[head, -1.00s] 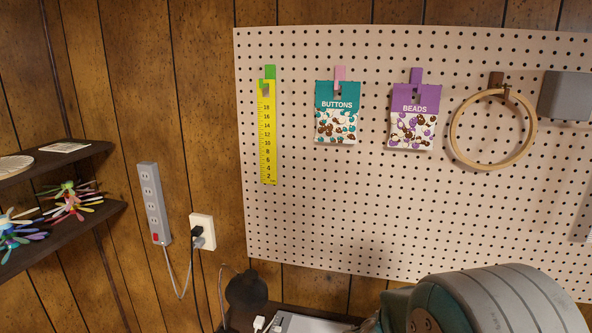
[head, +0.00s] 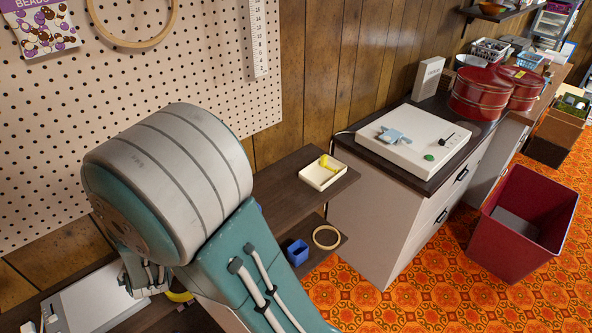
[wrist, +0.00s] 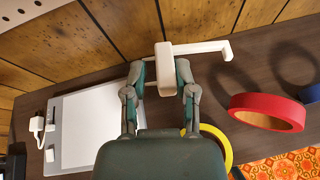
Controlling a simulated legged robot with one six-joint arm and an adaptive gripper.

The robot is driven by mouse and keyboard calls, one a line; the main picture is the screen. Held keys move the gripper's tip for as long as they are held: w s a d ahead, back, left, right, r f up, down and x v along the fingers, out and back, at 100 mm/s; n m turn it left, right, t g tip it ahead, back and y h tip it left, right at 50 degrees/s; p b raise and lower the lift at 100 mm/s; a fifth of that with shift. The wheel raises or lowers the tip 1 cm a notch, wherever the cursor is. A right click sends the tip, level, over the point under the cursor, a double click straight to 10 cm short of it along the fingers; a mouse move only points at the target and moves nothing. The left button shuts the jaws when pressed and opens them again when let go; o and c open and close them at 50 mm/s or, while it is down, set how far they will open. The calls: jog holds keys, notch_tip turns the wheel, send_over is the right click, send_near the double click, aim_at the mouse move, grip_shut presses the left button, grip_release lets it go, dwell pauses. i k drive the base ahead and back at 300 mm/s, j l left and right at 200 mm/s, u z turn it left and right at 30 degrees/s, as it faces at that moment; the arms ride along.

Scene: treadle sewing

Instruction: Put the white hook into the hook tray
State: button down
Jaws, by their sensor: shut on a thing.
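In the head view, my own arm hides most of the gripper and the hook cannot be seen. A small cream tray (head: 313,181) with a yellow hook (head: 327,164) in it sits on a dark shelf to the right of my arm; it looks like the hook tray.
In the wrist view, a red ring (wrist: 268,111) and a yellow ring (wrist: 222,143) lie near the hook, with a grey-white device (wrist: 82,130) at left. In the head view, a blue cup (head: 298,253) and wooden ring (head: 326,237) sit on a lower shelf. A drawer cabinet (head: 378,222) stands right.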

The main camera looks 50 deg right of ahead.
aim_at(317, 175)
jog(key=l+z, duration=0.15)
jog(key=z, duration=1.2)
jog(key=i+j, duration=0.05)
